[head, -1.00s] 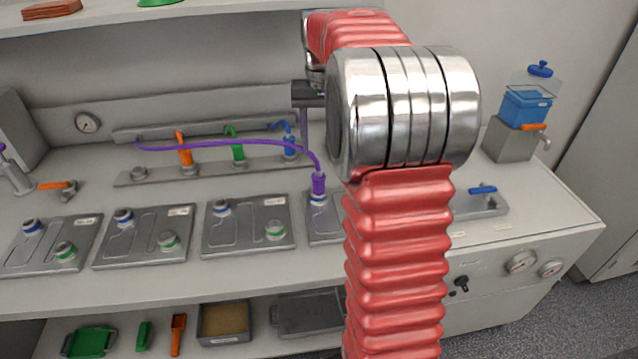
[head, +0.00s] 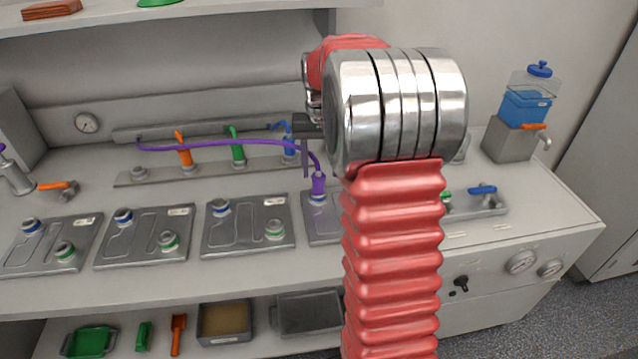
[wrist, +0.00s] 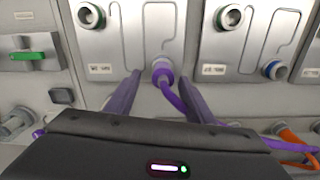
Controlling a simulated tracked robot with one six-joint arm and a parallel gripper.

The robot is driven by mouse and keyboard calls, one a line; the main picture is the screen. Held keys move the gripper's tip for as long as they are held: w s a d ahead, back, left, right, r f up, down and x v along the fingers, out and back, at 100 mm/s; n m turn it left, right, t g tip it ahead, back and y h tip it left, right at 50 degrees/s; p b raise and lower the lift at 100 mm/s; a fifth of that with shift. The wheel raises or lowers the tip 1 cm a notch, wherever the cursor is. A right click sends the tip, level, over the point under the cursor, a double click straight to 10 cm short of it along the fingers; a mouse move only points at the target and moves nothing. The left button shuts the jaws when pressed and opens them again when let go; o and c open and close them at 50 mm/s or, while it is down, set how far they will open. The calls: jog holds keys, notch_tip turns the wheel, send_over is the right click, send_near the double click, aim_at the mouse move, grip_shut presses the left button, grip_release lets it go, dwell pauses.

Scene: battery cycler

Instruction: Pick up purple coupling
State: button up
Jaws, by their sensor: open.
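The purple coupling (head: 318,184) stands upright on the blue-ringed port of a grey plate (head: 321,229), with a purple hose rising from its top and curving left to the back rail. In the wrist view the coupling (wrist: 162,70) shows between and just beyond the tips of my gripper (wrist: 160,78). The gripper is open, with a finger on either side and a gap to each. In the head view only part of my gripper (head: 305,160) shows, just above and left of the coupling; the rest is hidden behind my arm.
Similar plates (head: 247,224) with blue- and green-ringed ports lie to the left. Orange (head: 184,150), green (head: 237,147) and blue (head: 289,146) fittings stand on the back rail (head: 208,171). A blue dispenser (head: 525,107) is at the right. The purple hose (head: 225,146) spans the rail.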

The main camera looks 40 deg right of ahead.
aim_at(319, 181)
jog(key=f, duration=0.5)
jog(key=shift+a, duration=0.25)
grip_shut()
dwell(0.7)
notch_tip(319, 181, up, 10)
jog(key=shift+r, duration=0.1)
dwell(0.5)
dwell(0.4)
